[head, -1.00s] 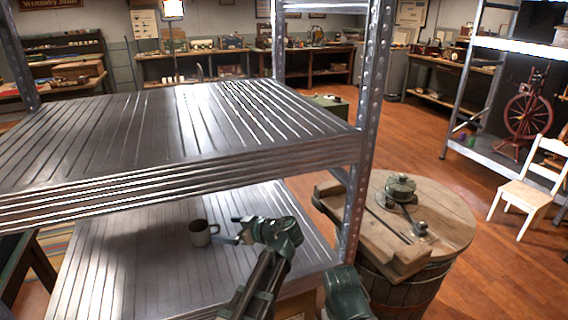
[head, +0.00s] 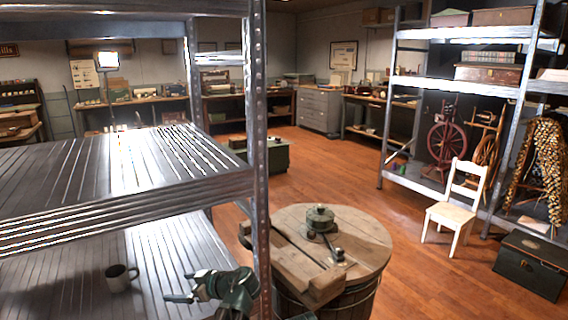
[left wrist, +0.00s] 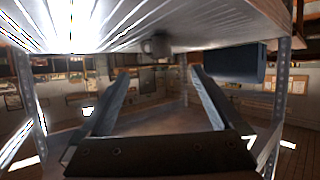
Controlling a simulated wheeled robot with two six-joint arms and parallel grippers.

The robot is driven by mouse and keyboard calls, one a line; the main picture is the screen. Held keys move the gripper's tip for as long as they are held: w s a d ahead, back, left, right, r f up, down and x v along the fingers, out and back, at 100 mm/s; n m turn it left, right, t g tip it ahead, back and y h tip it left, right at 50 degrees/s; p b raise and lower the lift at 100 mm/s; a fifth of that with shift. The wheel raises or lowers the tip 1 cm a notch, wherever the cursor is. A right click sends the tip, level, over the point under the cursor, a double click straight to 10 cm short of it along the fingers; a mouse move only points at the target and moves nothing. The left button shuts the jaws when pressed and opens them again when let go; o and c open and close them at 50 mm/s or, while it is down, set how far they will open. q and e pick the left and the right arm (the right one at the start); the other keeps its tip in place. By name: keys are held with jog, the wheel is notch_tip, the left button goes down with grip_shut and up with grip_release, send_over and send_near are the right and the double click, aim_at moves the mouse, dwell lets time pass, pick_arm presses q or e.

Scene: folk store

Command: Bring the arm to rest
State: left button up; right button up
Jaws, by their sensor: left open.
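My left gripper (head: 181,287) is open and empty in the head view, over the lower metal shelf (head: 165,255) near the rack's upright. Its fingers point left, toward a grey mug (head: 120,278) standing upright on that shelf. A clear gap separates the fingers from the mug. In the left wrist view the two open fingers (left wrist: 160,85) have nothing between them, and the mug (left wrist: 155,47) shows beyond their tips, with the scene upside down. My right gripper is not in view.
The upper shelf (head: 110,165) lies above the mug, and a metal upright (head: 259,160) stands close to my left arm. A wooden barrel (head: 330,250) stands right of the rack. A white chair (head: 455,205) and open wooden floor (head: 330,170) lie beyond.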

pick_arm(q)
jog(key=s+d+f+m+g+h, duration=0.3)
jog(key=s+d+f+m+h, duration=0.35)
jog(key=s+d+m, duration=0.35)
jog(key=s+d+f+m+g+h, duration=0.2)
jog(key=s+d+f+m+h, duration=0.45)
jog(key=s+d, duration=0.5)
notch_tip(320, 180, up, 15)
jog(key=w+m+y+p, duration=0.1)
jog(key=p, duration=1.4)
jog(key=shift+d+r+y+p, duration=0.2)
jog(key=shift+d+y+p, duration=0.1)
jog(key=shift+p, duration=0.1)
jog(key=shift+m, duration=0.25)
jog(key=shift+c, duration=0.2)
